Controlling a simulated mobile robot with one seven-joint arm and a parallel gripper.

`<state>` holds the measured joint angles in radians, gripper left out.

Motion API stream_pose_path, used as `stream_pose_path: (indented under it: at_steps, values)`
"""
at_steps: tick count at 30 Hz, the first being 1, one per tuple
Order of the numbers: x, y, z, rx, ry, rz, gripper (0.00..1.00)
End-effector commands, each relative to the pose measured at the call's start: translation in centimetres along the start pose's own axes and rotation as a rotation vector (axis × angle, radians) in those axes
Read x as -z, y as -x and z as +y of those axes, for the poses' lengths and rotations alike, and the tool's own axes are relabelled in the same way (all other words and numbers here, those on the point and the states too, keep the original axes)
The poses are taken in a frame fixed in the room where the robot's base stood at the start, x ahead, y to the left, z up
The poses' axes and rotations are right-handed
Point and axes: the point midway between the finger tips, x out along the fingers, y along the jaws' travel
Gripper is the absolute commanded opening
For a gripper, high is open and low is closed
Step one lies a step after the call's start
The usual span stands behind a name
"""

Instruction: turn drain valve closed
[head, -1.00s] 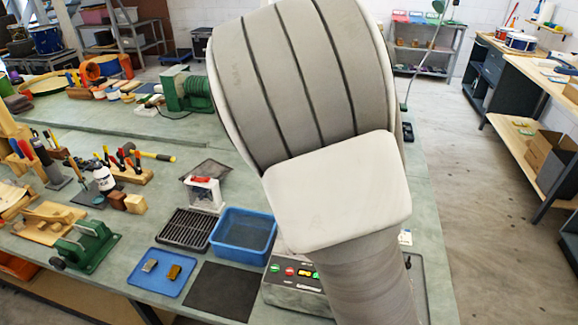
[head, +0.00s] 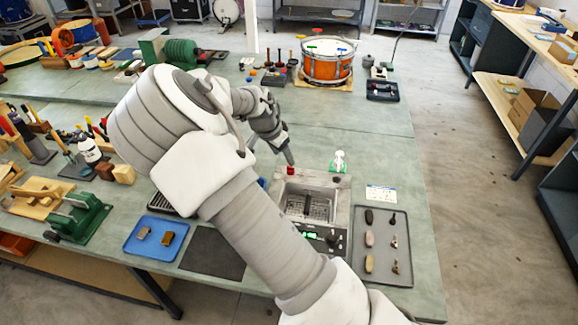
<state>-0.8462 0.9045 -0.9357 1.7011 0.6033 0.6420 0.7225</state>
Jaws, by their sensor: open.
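A steel tank unit (head: 338,190) stands on the green bench, with an open basin and a dark front panel (head: 322,238) with green lights. A small red part (head: 291,171) sits at the unit's back left corner; it may be the drain valve's handle, but it is too small to tell its setting. My gripper (head: 280,152) is open, just above and behind the red part, pointing down. I cannot tell whether a finger touches it. A dark rack (head: 318,207) lies inside the basin.
A grey tray (head: 384,270) with several small parts lies right of the unit. A green-based white dispenser (head: 339,162) stands behind it. A blue tray (head: 156,240) and a dark mat (head: 212,255) lie to the left. An orange drum (head: 327,66) stands farther back.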

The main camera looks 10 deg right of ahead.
Motion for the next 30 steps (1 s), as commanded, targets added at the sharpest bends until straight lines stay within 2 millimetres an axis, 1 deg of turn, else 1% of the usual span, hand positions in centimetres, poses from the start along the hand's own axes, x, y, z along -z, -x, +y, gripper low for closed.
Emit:
stream_pose_path:
  at_steps: [1, 6, 9, 12, 15, 18, 25, 26, 30]
  values:
    - [0.1, -1.2, 0.1, -0.005, 0.0, 0.0, 0.61]
    - [0.1, -4.7, 0.1, -0.003, -0.001, 0.0, 0.61]
    - [0.1, -6.3, 0.1, -0.003, 0.0, 0.0, 0.61]
    - [0.0, -7.4, 0.0, -0.001, 0.0, 0.0, 0.61]
    - [0.0, -8.1, 0.1, -0.001, 0.001, 0.0, 0.61]
    - [0.0, -8.4, 0.0, -0.001, 0.001, 0.0, 0.61]
    - [0.0, -8.4, 0.0, 0.0, 0.001, 0.0, 0.61]
    - [0.0, -8.4, 0.0, 0.0, 0.001, -0.001, 0.57]
    - [0.0, -8.4, 0.0, 0.0, 0.001, -0.001, 0.32]
